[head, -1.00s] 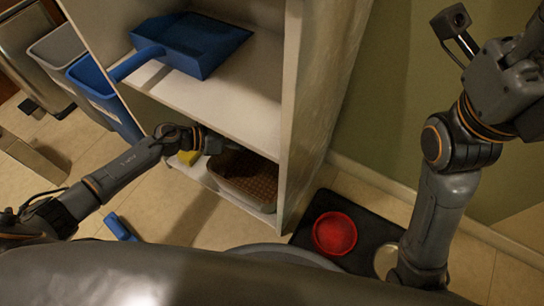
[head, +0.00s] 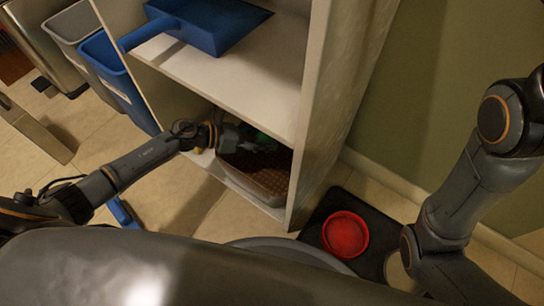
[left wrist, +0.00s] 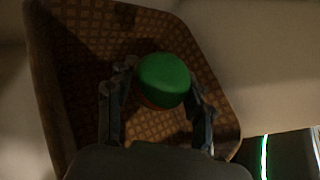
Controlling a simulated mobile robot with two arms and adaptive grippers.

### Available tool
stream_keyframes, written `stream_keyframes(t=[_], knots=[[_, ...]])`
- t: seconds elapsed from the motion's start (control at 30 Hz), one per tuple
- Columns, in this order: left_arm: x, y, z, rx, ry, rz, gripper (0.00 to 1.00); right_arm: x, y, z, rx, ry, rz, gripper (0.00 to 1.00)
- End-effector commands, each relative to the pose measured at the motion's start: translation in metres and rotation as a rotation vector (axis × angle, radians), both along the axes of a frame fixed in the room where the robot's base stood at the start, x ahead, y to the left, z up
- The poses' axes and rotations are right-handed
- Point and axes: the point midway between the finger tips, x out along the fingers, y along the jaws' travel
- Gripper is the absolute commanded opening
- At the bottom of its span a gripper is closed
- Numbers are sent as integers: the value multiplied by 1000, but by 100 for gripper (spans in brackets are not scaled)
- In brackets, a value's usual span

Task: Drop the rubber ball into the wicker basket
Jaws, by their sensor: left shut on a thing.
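The wicker basket (head: 265,188), brown with a woven pattern, sits on the lower shelf of the pale cabinet. In the left wrist view its wall (left wrist: 215,72) surrounds the area behind my fingers. My left gripper (head: 240,138) reaches into the lower compartment, over the basket. In the left wrist view its two fingers (left wrist: 158,105) are on either side of a green round ball (left wrist: 164,80), shut on it. The ball appears above the basket's interior; its exact height is unclear. In the head view only a bit of green (head: 265,139) shows beyond the gripper. My right gripper is out of view.
The cabinet's upper shelf (head: 235,85) is close above my left gripper and holds a blue dustpan (head: 215,25). Bins (head: 110,75) stand left of the cabinet. A red bowl (head: 345,234) sits on a dark mat (head: 380,225) at right.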

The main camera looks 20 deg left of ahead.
Motion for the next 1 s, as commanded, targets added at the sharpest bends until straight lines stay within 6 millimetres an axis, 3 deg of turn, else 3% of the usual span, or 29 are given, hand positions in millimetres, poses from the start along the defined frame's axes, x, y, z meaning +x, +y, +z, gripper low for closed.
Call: stream_keyframes(t=[0.03, 0.13, 0.17, 0.57, 1.0], knots=[[0, 0, 0, 0, 0, 0, 56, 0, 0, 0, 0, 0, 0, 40], [0, 0, 0, 0, 0, 0, 76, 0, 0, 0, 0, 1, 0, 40], [0, 0, 0, 0, 0, 0, 78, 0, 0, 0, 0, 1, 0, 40], [-3, 6, 2, 1, 0, 1, 78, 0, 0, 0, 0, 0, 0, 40], [-40, 75, 32, 3, 3, 0, 78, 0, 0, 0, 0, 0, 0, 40]])
